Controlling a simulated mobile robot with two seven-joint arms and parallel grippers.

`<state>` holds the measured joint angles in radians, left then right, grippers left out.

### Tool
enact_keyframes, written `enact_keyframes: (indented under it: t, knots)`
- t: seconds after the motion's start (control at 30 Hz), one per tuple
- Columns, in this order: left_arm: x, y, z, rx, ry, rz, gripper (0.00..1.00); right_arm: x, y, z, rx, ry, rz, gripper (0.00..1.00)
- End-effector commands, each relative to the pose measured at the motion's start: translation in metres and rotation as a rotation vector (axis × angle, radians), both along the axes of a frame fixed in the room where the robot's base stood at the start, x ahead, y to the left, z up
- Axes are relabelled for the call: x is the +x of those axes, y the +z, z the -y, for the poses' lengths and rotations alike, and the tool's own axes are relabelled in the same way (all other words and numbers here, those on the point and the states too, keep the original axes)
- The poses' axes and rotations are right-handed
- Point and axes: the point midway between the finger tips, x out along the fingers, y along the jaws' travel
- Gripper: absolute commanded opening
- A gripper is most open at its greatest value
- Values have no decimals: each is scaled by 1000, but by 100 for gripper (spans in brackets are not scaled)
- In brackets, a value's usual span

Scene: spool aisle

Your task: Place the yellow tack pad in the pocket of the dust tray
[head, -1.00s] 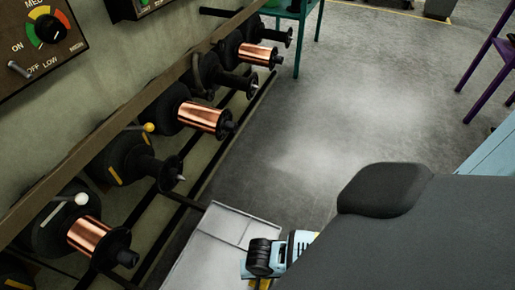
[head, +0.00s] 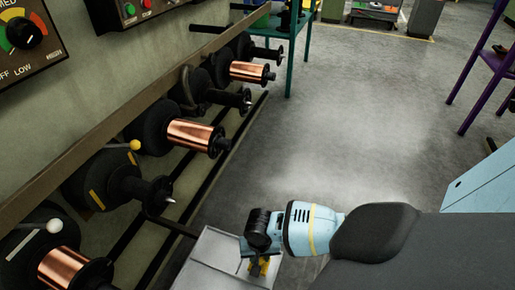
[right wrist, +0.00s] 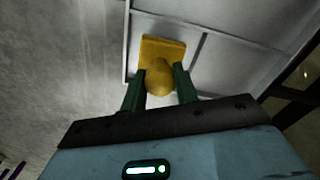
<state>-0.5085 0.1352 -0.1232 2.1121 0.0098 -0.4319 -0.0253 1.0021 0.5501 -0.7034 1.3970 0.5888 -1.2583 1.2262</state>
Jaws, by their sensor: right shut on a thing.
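The yellow tack pad (right wrist: 163,48) is a square plate with a rounded knob, seen in the right wrist view. My right gripper (right wrist: 160,77) is shut on the knob, with a green finger on each side. The pad also shows in the head view (head: 263,267) under my right gripper (head: 259,262). The pale grey dust tray (head: 214,250) lies beneath, partly hidden by my gripper. In the right wrist view the pad is over the tray (right wrist: 235,62), left of a thin divider; whether it touches the floor of the pocket I cannot tell. My left gripper is not in view.
A rack of black and copper spools (head: 195,136) runs along the left wall, its lower bar reaching close to the tray. A teal stand (head: 291,55) is at the back, and a purple-legged stand (head: 480,90) is at right. The floor between is clear.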

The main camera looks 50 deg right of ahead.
Motion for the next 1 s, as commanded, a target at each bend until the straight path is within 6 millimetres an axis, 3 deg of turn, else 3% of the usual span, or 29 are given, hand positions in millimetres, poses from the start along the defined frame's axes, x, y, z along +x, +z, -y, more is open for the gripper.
enact_keyframes:
  t: [0.3, 0.57, 1.0]
  knots:
    - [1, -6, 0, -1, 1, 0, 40, 11, -2, 11, -3, -1, 2, 5]
    - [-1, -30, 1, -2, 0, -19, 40, 10, -36, 10, -2, 0, -1, 5]
    - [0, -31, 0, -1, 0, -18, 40, 10, -39, 9, 1, 0, 2, 5]
